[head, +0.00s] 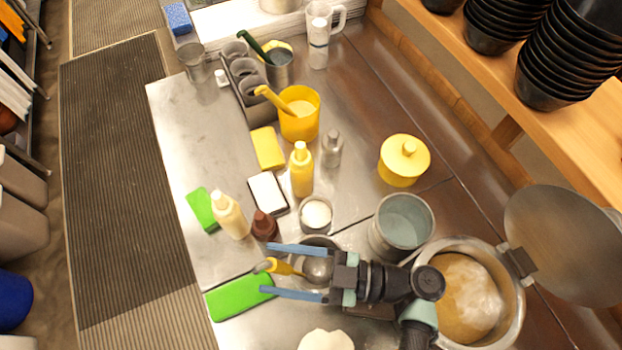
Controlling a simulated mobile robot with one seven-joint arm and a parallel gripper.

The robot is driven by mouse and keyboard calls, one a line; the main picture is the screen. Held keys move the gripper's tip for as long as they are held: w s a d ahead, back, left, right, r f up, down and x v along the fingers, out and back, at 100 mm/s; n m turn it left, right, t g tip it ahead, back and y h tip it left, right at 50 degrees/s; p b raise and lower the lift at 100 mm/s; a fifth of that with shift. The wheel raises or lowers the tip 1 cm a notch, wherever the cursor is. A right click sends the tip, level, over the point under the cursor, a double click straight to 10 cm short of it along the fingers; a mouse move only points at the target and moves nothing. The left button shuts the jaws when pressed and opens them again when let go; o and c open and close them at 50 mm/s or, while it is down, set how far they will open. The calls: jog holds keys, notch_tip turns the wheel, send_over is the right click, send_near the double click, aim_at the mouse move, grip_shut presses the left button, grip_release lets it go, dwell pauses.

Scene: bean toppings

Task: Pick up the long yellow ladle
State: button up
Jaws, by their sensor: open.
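My gripper (267,269) is open, its two blue fingers pointing left, above the front part of the steel counter. A ladle with a yellow handle (284,267) and a round metal bowl (318,269) shows between the fingers. The fingers look apart from it; its height relative to them is hard to tell. Another yellow handle (272,97) sticks out of a yellow container (299,124) farther back. I cannot tell from this view which of the two is longer.
A green block (238,297) lies left of the fingers. Brown (265,226) and cream (230,214) bottles stand just behind. Bare counter lies at the back left.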

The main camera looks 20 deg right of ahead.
jog(key=p+x, duration=0.2)
jog(key=x, duration=0.2)
jog(key=shift+w, duration=0.15)
jog(key=shift+d, duration=0.1)
grip_shut()
jog(key=shift+r, duration=0.1)
